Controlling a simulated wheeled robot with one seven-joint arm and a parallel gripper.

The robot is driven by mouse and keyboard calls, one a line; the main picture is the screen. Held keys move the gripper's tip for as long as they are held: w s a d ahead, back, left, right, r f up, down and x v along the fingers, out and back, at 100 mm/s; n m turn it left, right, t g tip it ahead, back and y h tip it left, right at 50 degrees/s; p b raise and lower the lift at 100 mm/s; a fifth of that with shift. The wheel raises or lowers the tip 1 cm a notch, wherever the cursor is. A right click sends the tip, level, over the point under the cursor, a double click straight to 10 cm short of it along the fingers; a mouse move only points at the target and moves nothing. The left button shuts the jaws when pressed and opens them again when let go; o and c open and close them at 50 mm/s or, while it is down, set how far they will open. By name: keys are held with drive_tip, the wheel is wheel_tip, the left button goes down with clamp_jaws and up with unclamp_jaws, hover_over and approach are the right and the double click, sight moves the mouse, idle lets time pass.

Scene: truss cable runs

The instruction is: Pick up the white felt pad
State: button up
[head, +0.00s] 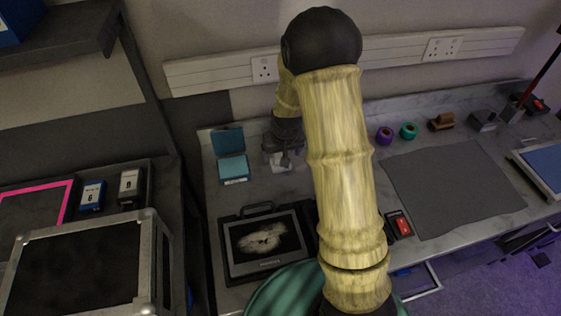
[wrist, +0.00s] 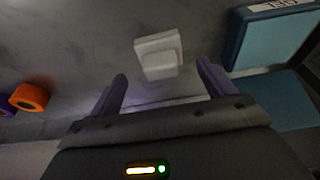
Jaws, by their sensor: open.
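The white felt pad (wrist: 158,54) lies on the grey marble worktop in the wrist view. It looks like a small, thick, pale block. In the head view it shows as a pale patch (head: 281,166) beneath my gripper, partly hidden by it. My gripper (wrist: 162,86) is open and empty, with its two purple fingers apart. The pad lies just beyond the fingertips and between their lines, apart from both. In the head view my gripper (head: 283,157) points down over the worktop at the pad.
An open teal box (head: 232,168) stands close to the left of my gripper; it also shows in the wrist view (wrist: 270,40). A black-framed screen (head: 265,243) lies in front. Purple (head: 385,135) and green (head: 409,131) rolls and a grey mat (head: 450,187) are to the right.

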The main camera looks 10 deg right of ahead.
sight(280, 155)
drive_tip(key=shift+p+x, duration=0.5)
drive_tip(key=shift+x, duration=1.7)
drive_tip(key=shift+a, duration=0.1)
drive_tip(key=c, duration=1.1)
drive_tip(key=shift+w+r, duration=0.1)
wheel_tip(280, 155, up, 10)
drive_tip(key=shift+f+b, duration=0.1)
drive_tip(key=shift+b, duration=0.65)
